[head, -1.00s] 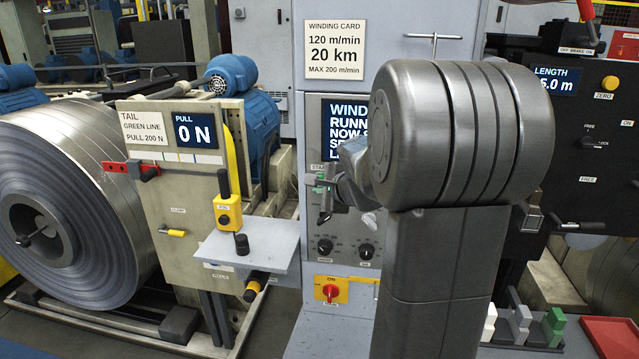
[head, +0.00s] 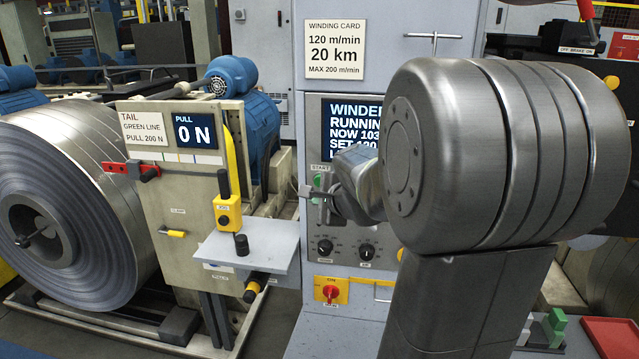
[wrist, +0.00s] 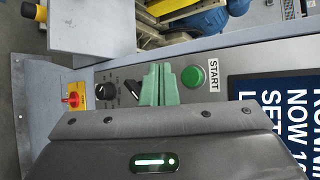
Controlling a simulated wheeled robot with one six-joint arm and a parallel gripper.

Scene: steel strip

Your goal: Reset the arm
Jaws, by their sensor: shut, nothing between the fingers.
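My gripper (head: 312,193) is in front of the grey control cabinet, close to the green START button (head: 318,180). In the wrist view my gripper's green fingers (wrist: 158,84) are closed together with nothing between them. They point towards the panel, beside the START button (wrist: 193,76) and apart from it in the picture. My arm's large grey joint covers the right part of the cabinet and its screen (head: 345,125). The visible screen text reads winder running, now 103, set 120.
Below the button are two black knobs (head: 325,247) and a red switch on a yellow plate (head: 331,292). A grey shelf (head: 250,252) juts out at the left, with a yellow pendant (head: 228,212) beside it. A steel coil (head: 75,215) stands far left.

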